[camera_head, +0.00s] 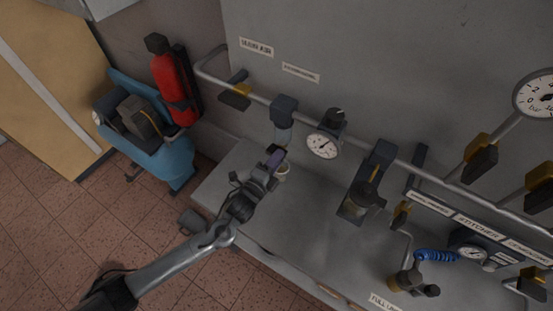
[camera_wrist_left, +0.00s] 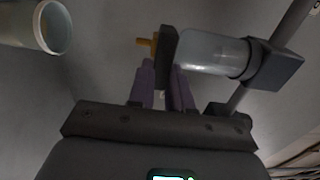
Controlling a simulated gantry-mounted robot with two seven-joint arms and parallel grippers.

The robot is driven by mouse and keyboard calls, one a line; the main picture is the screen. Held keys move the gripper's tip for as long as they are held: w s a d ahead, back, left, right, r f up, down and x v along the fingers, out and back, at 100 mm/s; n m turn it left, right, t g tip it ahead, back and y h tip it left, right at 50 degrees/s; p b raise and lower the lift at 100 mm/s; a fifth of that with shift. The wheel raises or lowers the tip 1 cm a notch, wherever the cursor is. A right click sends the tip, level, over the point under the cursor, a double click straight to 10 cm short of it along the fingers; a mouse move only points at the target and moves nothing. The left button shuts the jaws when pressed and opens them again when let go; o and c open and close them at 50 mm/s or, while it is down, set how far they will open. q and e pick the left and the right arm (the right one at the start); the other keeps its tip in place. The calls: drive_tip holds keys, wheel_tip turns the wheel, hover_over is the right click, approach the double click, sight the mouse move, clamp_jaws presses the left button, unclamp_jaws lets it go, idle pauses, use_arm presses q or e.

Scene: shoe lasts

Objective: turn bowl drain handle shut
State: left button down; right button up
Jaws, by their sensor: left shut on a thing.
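A filter with a grey head (camera_head: 284,108) and a pale translucent bowl (camera_head: 281,134) hangs from the pipe along the wall. In the left wrist view the bowl (camera_wrist_left: 212,53) lies sideways, with the dark drain handle (camera_wrist_left: 168,48) at its end and a small yellow stem (camera_wrist_left: 145,42) beside it. My left gripper (camera_head: 276,155) is just below the bowl in the head view. In the wrist view its purple fingers (camera_wrist_left: 161,77) are shut on the dark handle. The handle is hidden behind the gripper in the head view. My right gripper is in neither view.
A white cup (camera_head: 283,173) stands on the grey bench (camera_head: 225,187) close beside the gripper; it also shows in the wrist view (camera_wrist_left: 52,28). A red extinguisher (camera_head: 172,88) hangs at left.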

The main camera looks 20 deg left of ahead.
use_arm(q)
drive_tip(key=c, duration=1)
unclamp_jaws()
drive_tip(key=shift+c, duration=0.2)
drive_tip(key=shift+s, duration=0.1)
drive_tip(key=v, duration=1)
drive_tip(key=shift+s+b, duration=0.3)
